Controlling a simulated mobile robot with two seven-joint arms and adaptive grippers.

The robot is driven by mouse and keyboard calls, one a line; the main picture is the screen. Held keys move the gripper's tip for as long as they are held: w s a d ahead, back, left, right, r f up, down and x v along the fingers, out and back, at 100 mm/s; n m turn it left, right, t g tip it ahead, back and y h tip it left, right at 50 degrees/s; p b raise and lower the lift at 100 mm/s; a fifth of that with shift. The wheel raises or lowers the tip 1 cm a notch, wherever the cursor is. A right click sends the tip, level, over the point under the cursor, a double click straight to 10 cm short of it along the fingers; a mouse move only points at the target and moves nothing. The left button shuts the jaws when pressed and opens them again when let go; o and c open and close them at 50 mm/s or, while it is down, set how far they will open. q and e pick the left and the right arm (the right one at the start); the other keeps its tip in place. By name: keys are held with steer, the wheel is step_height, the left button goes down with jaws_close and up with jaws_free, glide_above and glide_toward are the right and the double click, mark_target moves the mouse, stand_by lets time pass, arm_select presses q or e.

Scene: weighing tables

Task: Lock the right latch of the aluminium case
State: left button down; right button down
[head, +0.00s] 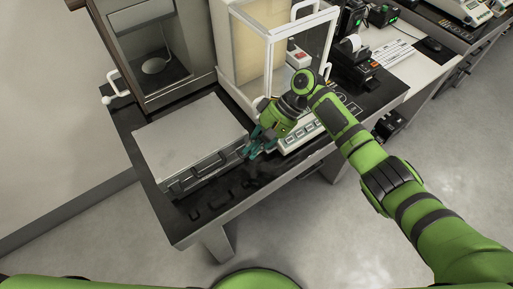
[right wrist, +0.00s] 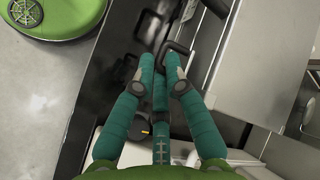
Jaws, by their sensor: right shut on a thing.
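The aluminium case (head: 190,130) lies with its lid down on the dark table at the left, its front facing me. Its dark carrying handle (head: 208,167) shows at the middle of the front. My right gripper (head: 252,151) is at the front right corner of the case. In the right wrist view, the case (right wrist: 262,48) fills the upper right, and the gripper's teal fingers (right wrist: 161,68) are close together at its front edge, shut on the dark right latch (right wrist: 178,47). The fingers partly hide the latch, and its exact position is unclear. My left gripper is out of view.
A balance with a glass draft shield (head: 283,50) stands right behind the gripper. A grey cabinet-like instrument (head: 150,50) stands behind the case. The dark table's front edge (head: 250,190) is close to the case, with small dark marks or items on it.

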steer(key=shift+w+a+r+m+g+h+b, duration=0.2)
steer(key=shift+a+r+m+g+h+b, duration=0.15)
steer(key=shift+a+g, duration=0.2)
stand_by(0.4)
steer(key=c, duration=1.3)
jaws_free()
steer(key=shift+a+h, duration=0.1)
steer(key=shift+h, duration=0.15)
step_height(320, 180, up, 10)
steer(key=shift+r, duration=0.1)
